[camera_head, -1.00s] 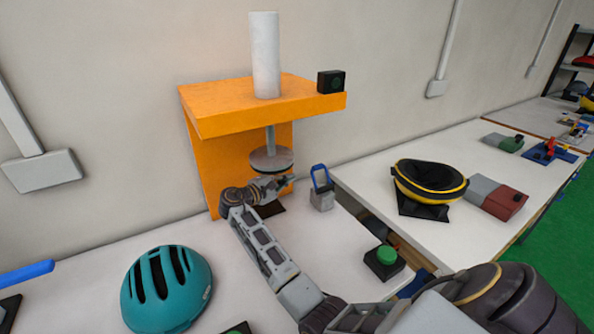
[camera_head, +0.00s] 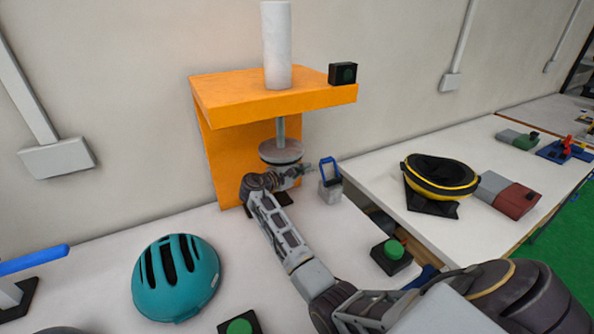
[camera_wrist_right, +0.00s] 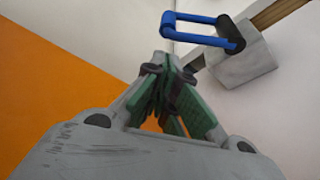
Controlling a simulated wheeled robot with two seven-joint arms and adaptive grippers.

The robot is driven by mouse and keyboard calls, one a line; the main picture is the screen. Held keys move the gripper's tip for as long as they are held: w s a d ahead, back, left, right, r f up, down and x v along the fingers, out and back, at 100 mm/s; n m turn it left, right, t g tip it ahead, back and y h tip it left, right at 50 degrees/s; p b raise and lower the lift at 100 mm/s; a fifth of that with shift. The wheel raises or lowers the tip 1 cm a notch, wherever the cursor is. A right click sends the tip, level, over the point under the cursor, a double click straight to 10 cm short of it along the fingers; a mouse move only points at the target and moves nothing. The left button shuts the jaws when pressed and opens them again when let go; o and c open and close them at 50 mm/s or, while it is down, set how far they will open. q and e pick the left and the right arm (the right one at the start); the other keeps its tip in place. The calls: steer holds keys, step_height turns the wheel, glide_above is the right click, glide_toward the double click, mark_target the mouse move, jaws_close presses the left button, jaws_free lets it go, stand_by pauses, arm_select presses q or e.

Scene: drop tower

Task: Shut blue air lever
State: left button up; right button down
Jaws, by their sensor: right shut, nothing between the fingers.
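The blue lever (camera_head: 329,170) is a loop-shaped handle on a small grey block (camera_head: 331,192), right of the orange press stand (camera_head: 226,160). It stands up from the block in the head view. My right gripper (camera_head: 303,172) is just left of it, under the press's round plate (camera_head: 281,152). In the right wrist view the blue lever (camera_wrist_right: 200,18) lies beyond the shut, empty fingertips (camera_wrist_right: 165,62), with its grey block (camera_wrist_right: 244,58) to the right. I see a gap between fingertips and lever; contact does not show. My left gripper is not in view.
A teal helmet (camera_head: 176,279) sits at the front left, near another blue handle (camera_head: 35,260). Green buttons (camera_head: 393,250) (camera_head: 239,327) are near the front. White tabletop is free around the lever block.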

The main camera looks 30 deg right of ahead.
steer(key=x, duration=0.5)
steer(key=shift+d, duration=0.3)
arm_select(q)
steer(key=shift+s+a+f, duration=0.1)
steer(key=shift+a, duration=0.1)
arm_select(e)
steer(key=shift+d, duration=0.1)
